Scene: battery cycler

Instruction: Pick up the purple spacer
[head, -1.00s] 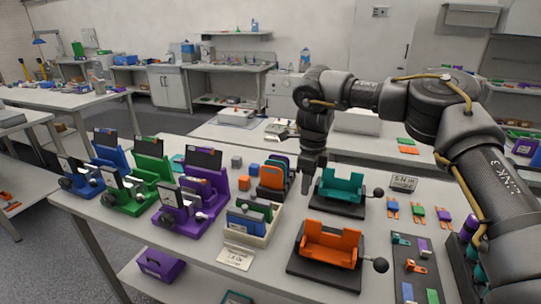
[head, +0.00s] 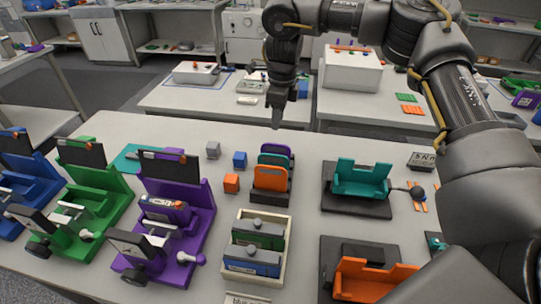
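A dark rack (head: 288,192) holds several upright coloured plates. The rearmost plate, purple (head: 279,149), shows only its upper edge and looks like the purple spacer. A teal plate (head: 273,160) and an orange plate (head: 269,178) stand in front of it and hide most of it. My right gripper (head: 277,122) points down, and in the picture its tip is just above the purple edge, apart from it. I see it side-on, so its finger gap does not show. My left gripper is out of view.
A cream tray (head: 285,228) stands in front. A purple cycler stand (head: 203,215) is at left, a teal fixture (head: 362,180) at right.

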